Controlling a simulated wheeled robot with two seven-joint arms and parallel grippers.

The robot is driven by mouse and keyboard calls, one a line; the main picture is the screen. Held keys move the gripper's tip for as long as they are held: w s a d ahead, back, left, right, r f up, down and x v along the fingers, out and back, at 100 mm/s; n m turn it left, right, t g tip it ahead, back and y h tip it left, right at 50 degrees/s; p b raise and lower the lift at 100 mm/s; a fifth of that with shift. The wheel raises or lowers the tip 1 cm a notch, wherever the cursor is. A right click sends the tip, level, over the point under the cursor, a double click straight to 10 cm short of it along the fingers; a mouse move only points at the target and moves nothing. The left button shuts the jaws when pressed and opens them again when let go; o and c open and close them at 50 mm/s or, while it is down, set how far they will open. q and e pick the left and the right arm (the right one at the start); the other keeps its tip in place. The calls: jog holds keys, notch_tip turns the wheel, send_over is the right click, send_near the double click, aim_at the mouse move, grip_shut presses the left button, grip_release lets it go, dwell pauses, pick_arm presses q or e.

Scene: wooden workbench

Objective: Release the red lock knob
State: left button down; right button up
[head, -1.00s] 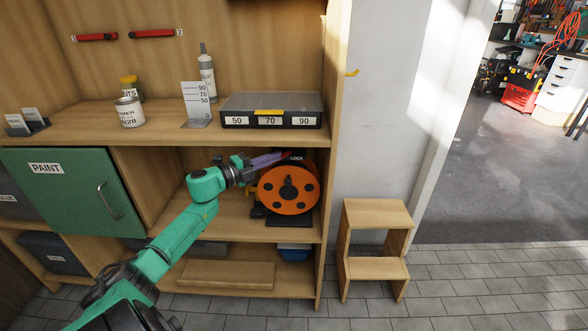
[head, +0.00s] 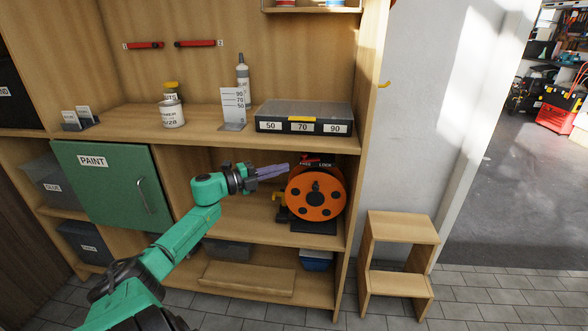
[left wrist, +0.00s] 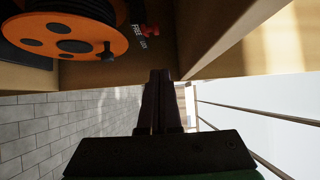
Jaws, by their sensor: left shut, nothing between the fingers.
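The orange hose-reel-like disc (head: 315,205) stands on the middle shelf, its black housing marked FREE and LOCK at the top. The red lock knob (head: 308,160) shows small by these labels. In the left wrist view the red knob (left wrist: 151,31) is at the top, right of the orange disc (left wrist: 70,30). I cannot tell which label it points to. My left gripper (head: 287,169) is shut and empty, left of the knob and apart from it. Its closed fingers (left wrist: 158,76) also show in the left wrist view. My right gripper is not in view.
The upper shelf (head: 225,134) is above the gripper and the cabinet's right side wall (head: 352,215) is right of the disc. A green PAINT door (head: 112,195) is to the left. A wooden step stool (head: 400,228) stands on the floor at right.

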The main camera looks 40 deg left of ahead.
pick_arm(q)
jog(key=s+a, duration=0.1)
jog(key=s, duration=0.1)
jog(key=s+a, duration=0.1)
jog(key=a, duration=0.1)
jog(key=shift+s+a+f, duration=0.2)
jog(key=shift+s+a, duration=0.05)
jog(key=shift+s, duration=0.1)
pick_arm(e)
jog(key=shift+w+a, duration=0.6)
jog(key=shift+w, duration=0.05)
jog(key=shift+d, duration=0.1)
